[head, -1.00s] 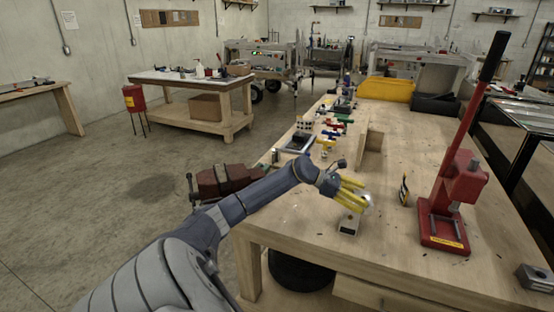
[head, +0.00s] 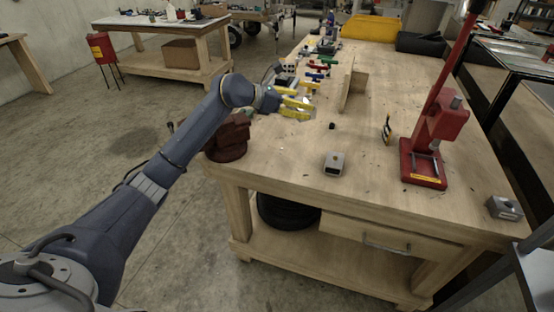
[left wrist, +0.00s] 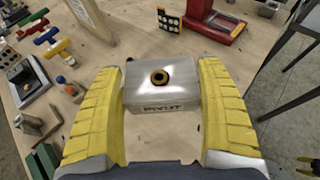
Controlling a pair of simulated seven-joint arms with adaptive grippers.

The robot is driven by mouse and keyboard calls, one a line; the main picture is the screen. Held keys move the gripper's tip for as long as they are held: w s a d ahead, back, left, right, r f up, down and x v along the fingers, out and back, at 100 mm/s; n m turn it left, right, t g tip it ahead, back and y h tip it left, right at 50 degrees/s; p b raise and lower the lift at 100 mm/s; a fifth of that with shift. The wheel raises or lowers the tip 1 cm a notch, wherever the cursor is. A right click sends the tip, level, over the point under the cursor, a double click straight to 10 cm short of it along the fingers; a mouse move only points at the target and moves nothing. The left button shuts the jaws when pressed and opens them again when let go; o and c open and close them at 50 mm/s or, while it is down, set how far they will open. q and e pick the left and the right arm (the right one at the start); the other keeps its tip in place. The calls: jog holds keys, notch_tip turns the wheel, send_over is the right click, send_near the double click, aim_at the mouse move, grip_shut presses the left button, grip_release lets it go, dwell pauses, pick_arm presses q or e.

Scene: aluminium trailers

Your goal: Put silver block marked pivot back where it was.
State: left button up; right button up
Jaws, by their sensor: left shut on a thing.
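The silver block marked PIVOT (left wrist: 150,98) sits between the yellow fingers of my left gripper in the left wrist view. It has a brass-ringed hole in its top. My left gripper (left wrist: 162,110) is shut on it. In the head view the left gripper (head: 297,107) is over the left edge area of the workbench (head: 290,155), and the held block is mostly hidden by the fingers. A second silver block (head: 334,163) with a dark hole stands on the bench nearer the front, apart from the gripper.
A red arbor press (head: 430,140) stands at the right, with a small black-and-yellow card (head: 387,130) beside it. An upright wooden board (head: 347,82) and coloured clamps (head: 315,77) are beyond the gripper. A grey block (head: 504,207) lies far right. The bench's front middle is mostly clear.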

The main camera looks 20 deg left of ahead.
pick_arm(q)
jog(key=f, duration=1.9)
jog(key=shift+s+a+f, duration=0.1)
jog(key=shift+a+f, duration=0.1)
jog(key=o, duration=1.6)
jog(key=shift+f, duration=0.15)
jog(key=shift+c, duration=0.2)
